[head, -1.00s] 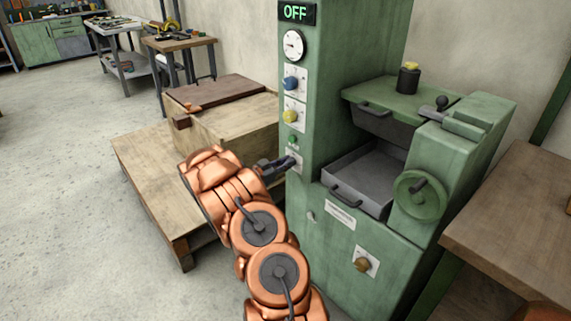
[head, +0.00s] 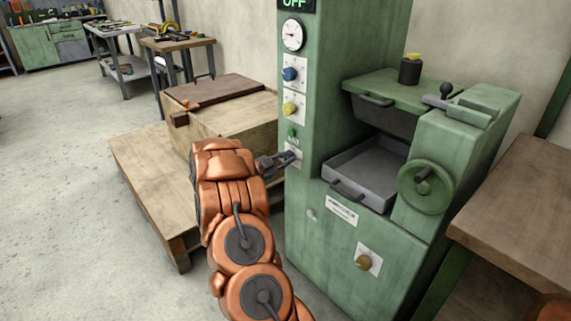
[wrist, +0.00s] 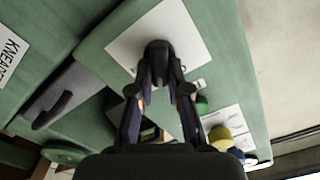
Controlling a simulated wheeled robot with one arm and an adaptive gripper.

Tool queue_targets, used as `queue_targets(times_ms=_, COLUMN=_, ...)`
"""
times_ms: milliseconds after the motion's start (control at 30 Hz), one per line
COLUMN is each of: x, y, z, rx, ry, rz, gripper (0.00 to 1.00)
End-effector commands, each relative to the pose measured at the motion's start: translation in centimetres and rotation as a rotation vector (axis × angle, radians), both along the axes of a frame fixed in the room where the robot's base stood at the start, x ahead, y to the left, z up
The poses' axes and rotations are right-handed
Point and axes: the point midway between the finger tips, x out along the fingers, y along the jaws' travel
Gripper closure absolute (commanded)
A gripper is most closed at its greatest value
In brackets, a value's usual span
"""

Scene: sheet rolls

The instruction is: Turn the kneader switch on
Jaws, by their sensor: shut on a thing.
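The green kneader machine (head: 335,110) stands right of centre in the head view, with a label plate (head: 342,213) low on its front. An OFF sign (head: 294,3) is lit at the top of its column, partly cut off. A dark switch knob (wrist: 158,48) sits on a white plate (wrist: 190,30), the lowest plate on the column. My gripper (head: 287,159) reaches it from the left. In the wrist view my gripper (wrist: 160,80) is shut on the knob, its fingertips on either side. The fingers hide part of the knob, so its angle is unclear.
Above are a green button (head: 292,133), a yellow knob (head: 290,108), a blue knob (head: 290,74) and a gauge (head: 293,36). A wooden crate (head: 235,122) on a low platform (head: 150,200) stands left, close to my arm. A brown knob (head: 363,262) is low on the machine.

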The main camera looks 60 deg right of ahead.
Motion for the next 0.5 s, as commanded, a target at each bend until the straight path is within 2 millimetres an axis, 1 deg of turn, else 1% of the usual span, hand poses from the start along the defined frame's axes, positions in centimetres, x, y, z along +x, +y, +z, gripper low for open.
queue_targets(times_ms=33, x=0.06, y=0.06, z=-0.55, rx=-0.011, ry=-0.042, rz=0.001, gripper=1.0)
queue_targets(times_ms=67, x=0.02, y=0.08, z=-0.62, rx=-0.018, ry=-0.068, rz=0.0, gripper=1.0)
queue_targets(times_ms=500, x=-0.3, y=0.12, z=-1.02, rx=-0.13, ry=-0.474, rz=0.0, gripper=1.0)
